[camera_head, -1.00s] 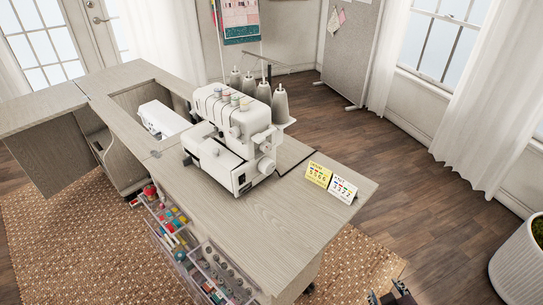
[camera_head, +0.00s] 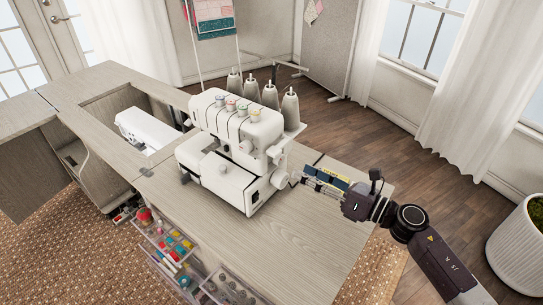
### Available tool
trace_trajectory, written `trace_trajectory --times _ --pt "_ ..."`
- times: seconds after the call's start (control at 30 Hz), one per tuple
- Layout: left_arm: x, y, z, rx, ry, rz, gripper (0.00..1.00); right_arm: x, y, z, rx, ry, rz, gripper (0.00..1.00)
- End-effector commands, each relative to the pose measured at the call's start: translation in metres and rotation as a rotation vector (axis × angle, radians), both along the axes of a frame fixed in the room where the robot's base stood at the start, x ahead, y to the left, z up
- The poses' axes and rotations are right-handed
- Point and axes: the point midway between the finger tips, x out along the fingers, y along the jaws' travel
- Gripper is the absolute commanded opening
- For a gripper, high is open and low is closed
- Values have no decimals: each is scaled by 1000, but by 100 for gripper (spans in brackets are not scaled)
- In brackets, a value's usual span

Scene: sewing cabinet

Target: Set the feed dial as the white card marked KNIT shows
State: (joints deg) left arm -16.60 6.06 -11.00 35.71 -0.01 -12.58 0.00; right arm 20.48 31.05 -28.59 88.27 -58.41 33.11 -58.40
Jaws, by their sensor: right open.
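The white serger (camera_head: 225,165) stands on the wooden cabinet top with coloured tension dials along its top. Round knobs sit at its right end, the lowest one (camera_head: 280,179) near the base; I cannot tell which is the feed dial. My right gripper (camera_head: 298,179) reaches in from the lower right, open, its fingertips just right of that knob. I cannot tell whether they touch it. The white KNIT card is hidden behind my right gripper and wrist. My left gripper is out of view.
Tall grey thread cones (camera_head: 270,95) stand behind the serger. A white machine (camera_head: 145,129) sits in the cabinet recess to the left. Clear trays of thread (camera_head: 172,243) hang at the front. The cabinet top (camera_head: 270,245) in front of the serger is clear.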

Motion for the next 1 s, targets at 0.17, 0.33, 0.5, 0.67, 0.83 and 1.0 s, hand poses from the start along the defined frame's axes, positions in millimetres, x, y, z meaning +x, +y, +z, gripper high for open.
trace_trajectory --times 0.17,0.33,0.5,0.67,0.83,1.0 --pt "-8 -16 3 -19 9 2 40 12 20 2 1 -2 4 42" --pt "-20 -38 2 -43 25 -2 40 28 43 1 2 -1 2 42" --pt "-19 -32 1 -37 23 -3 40 38 59 0 3 2 1 42" --pt "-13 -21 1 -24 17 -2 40 42 63 0 2 1 0 42" --pt "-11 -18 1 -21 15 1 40 42 63 0 3 2 0 42" --pt "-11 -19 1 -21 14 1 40 41 63 0 3 2 0 26"
